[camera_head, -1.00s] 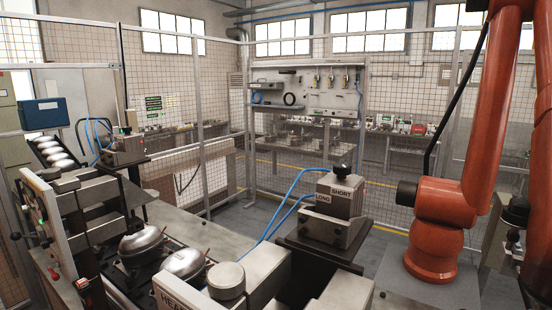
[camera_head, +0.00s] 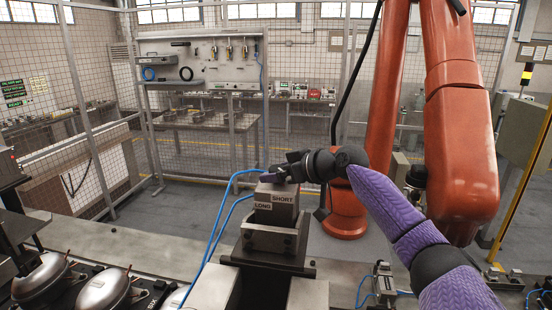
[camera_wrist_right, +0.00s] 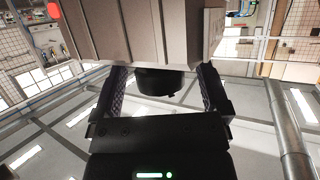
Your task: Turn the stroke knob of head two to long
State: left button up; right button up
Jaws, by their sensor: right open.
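A grey block (camera_head: 276,212) with SHORT and LONG labels stands on a metal mount in the middle of the head view. Its black stroke knob shows in the right wrist view (camera_wrist_right: 157,83), under the block in that turned picture. My right gripper (camera_head: 277,174) is at the block's top and largely hides the knob in the head view. In the wrist view its open fingers stand on either side of the knob, with gaps visible. I cannot make out the knob's pointer direction or a head number. My left gripper is not in view.
Blue hoses (camera_head: 213,235) run to the left side of the block. A large orange robot arm (camera_head: 455,130) stands behind my right arm. A mesh fence and a tool board (camera_head: 203,50) are farther back.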

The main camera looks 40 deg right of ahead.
jog(key=shift+w+f, duration=0.1)
jog(key=shift+f, duration=0.1)
jog(key=shift+c, duration=0.2)
